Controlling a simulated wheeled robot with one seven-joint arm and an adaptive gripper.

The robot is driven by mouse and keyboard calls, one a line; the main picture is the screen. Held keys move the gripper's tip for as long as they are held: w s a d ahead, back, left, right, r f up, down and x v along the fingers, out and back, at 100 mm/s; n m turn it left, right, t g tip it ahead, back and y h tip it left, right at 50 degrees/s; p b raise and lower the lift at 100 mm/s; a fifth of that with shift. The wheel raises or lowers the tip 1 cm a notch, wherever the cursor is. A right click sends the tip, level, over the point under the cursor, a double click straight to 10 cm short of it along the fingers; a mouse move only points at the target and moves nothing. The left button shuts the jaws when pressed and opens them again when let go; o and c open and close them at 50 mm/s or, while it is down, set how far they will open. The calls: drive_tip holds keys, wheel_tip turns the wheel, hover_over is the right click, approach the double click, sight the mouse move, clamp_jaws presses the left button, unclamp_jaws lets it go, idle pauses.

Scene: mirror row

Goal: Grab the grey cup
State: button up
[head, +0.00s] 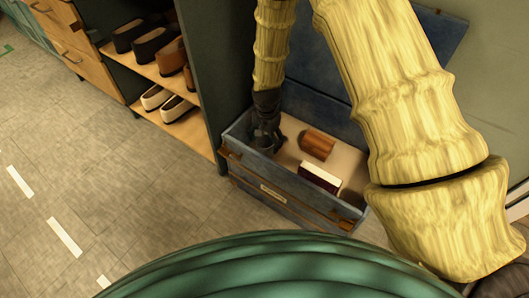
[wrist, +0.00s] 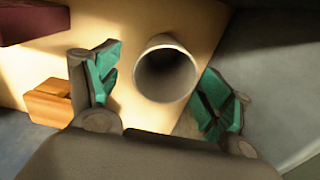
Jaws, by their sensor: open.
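The grey cup (wrist: 166,70) shows in the wrist view with its round opening facing the camera. It stands between the two green-padded fingers of my open gripper (wrist: 158,88), with a gap on both sides. The cup is nearer the upper part of the space between the fingertips. In the head view my gripper (head: 266,138) reaches down into the left end of a blue chest (head: 232,150), and I cannot make out the cup clearly there.
An orange-brown block (head: 317,144) and a dark red box with a pale side (head: 320,178) lie in the chest right of my gripper. The chest's walls and raised lid (head: 325,100) surround it. A shoe shelf (head: 190,131) stands at left. The tiled floor (head: 95,170) is clear.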

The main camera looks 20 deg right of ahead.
drive_tip(key=shift+w+a+f+b, duration=0.1)
drive_tip(key=shift+f+b, duration=0.85)
drive_tip(key=shift+f, duration=0.35)
drive_tip(key=shift+w+a+f+b, duration=0.1)
drive_tip(key=shift+f+b, duration=0.85)
drive_tip(key=shift+f, duration=0.3)
drive_tip(key=c, duration=1.2)
